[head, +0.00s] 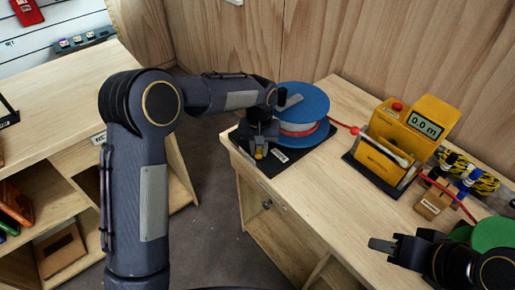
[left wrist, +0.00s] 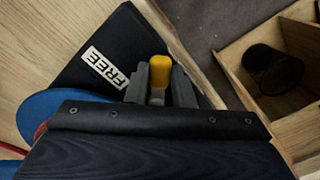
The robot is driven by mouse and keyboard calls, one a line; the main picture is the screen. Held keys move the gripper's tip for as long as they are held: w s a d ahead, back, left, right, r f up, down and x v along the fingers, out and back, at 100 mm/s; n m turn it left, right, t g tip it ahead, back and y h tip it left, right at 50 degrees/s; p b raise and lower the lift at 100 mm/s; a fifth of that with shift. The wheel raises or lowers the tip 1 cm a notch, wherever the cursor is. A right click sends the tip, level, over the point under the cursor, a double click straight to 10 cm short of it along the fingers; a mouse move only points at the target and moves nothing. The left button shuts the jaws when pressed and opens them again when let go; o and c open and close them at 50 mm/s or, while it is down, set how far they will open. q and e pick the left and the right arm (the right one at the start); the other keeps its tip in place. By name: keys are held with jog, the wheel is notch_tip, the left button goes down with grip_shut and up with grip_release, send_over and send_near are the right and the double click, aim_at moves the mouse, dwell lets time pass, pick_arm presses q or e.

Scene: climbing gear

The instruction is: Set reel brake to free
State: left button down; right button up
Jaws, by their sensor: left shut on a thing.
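The reel (head: 305,103) has blue flanges with red and white line wound between them. It stands on a black base plate (head: 291,160) on the wooden bench. The base also shows in the left wrist view (left wrist: 115,35), with a white label reading FREE (left wrist: 104,67). My left gripper (head: 259,150) is at the front left of the base, shut on the yellow brake knob (left wrist: 160,70), which sits between its fingers beside the FREE label. The rest of the brake lever is hidden. My right gripper (head: 382,245) is over the bench at the lower right, away from the reel.
A red line runs from the reel to a yellow meter (head: 399,137) reading 0.0 m. Right of it are a small wooden block (head: 433,203), a yellow-black rope coil (head: 470,174) and a green spool (head: 494,234). Another wooden shelf unit (head: 60,105) stands at left.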

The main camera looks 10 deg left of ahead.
aim_at(259, 151)
pick_arm(q)
jog(key=c, duration=1.2)
grip_release()
jog(key=shift+c, duration=0.2)
notch_tip(259, 151, up, 8)
jog(key=shift+f+b, duration=0.25)
jog(key=shift+b, duration=0.05)
jog(key=shift+r, duration=0.2)
